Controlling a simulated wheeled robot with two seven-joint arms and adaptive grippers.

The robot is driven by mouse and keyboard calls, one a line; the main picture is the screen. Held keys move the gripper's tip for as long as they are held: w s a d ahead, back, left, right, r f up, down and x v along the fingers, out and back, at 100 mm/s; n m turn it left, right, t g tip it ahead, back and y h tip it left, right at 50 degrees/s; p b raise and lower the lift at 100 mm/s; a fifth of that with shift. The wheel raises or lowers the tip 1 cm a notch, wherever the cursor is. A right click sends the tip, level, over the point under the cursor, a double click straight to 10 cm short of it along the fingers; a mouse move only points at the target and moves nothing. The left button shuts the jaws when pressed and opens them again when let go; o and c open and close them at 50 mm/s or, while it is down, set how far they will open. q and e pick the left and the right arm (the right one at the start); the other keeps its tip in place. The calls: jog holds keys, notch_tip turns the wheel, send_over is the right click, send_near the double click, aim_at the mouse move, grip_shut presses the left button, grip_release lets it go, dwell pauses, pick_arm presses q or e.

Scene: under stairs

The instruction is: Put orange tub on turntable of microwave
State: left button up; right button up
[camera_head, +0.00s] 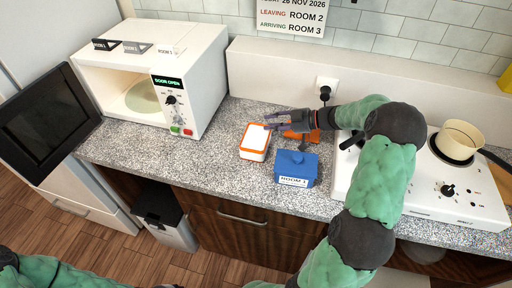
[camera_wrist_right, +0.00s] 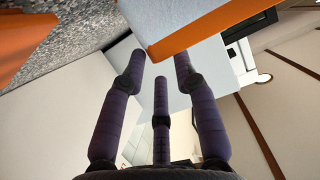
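The orange tub (camera_head: 249,154), with a pale top or inside, stands on the counter right of the microwave. My right gripper (camera_head: 268,126) is at its far right edge, and contact is unclear. In the right wrist view the fingers (camera_wrist_right: 160,62) are spread apart, with an orange edge and pale blue surface (camera_wrist_right: 195,28) just beyond the tips. The microwave (camera_head: 205,85) has its door (camera_head: 48,122) swung open to the left; the round turntable (camera_head: 143,98) inside is bare. Of my left arm, green sleeve and a dark sliver show at the bottom edge; its gripper cannot be made out.
A blue lidded box (camera_head: 296,168) marked ROOM stands close to the right of the tub. Another orange item (camera_head: 312,136) lies partly under my right gripper. A white hob (camera_head: 420,195) with a cream pan (camera_head: 459,138) is at right. The counter before the microwave is clear.

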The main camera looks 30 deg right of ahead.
aim_at(260, 125)
jog(key=shift+b+x, duration=1.75)
jog(key=shift+x, duration=0.6)
grip_shut()
